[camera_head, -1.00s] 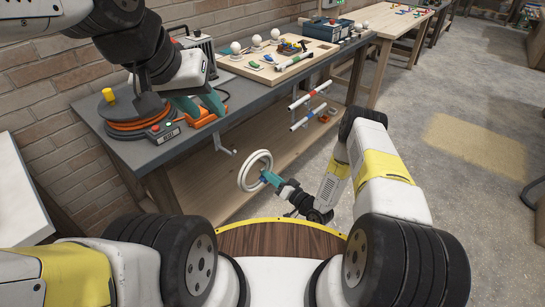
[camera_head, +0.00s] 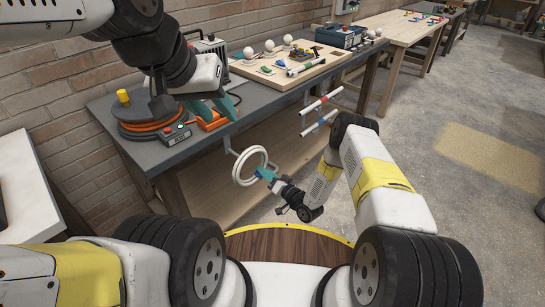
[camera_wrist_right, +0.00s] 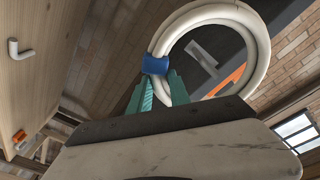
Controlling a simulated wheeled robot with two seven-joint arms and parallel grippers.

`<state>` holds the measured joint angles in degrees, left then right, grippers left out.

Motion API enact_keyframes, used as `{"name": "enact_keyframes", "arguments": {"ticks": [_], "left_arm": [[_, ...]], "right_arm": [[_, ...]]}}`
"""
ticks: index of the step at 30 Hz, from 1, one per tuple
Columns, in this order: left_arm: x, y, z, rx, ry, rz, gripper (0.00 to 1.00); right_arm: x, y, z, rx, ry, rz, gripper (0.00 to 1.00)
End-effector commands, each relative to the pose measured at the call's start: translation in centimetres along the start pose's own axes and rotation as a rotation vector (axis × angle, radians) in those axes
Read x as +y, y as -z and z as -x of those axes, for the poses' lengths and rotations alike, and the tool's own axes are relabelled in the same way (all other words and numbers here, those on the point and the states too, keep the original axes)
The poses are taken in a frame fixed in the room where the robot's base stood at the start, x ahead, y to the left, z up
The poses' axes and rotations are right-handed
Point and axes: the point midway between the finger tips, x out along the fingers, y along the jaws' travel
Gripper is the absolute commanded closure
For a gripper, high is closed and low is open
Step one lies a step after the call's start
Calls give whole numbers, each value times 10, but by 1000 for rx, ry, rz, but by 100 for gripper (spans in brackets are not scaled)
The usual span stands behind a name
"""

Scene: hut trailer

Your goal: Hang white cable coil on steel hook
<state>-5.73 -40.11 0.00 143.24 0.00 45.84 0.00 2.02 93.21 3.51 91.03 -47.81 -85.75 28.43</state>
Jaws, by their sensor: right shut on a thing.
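The white cable coil (camera_head: 238,170) is a ring with a blue band, held upright in front of the workbench's front edge. My right gripper (camera_head: 266,175) is shut on it at the blue band (camera_wrist_right: 155,65), which shows in the right wrist view. The steel hook (camera_head: 228,142) hangs below the bench edge, just up and left of the coil. In the right wrist view, the grey hook (camera_wrist_right: 203,58) shows through the ring's opening; I cannot tell whether they touch. My left gripper (camera_head: 215,110) has spread teal fingers above the bench, near an orange item.
An orange cable reel (camera_head: 150,118) with a yellow knob and a small switch box (camera_head: 174,134) sit on the workbench (camera_head: 150,153). A wooden board (camera_head: 285,75) holds bulbs and small parts. Rails (camera_head: 318,122) project from the bench front, right of the coil.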

Motion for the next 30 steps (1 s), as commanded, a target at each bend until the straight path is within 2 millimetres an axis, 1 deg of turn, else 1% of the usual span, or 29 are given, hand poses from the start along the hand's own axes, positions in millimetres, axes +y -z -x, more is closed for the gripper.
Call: {"name": "enact_keyframes", "arguments": {"ticks": [3,30], "left_arm": [[0,0,0,0,0,0,64],[0,0,0,0,0,0,64]], "right_arm": [[-2,-1,-10,2,4,0,100],[-4,-8,-81,3,4,1,100]]}}
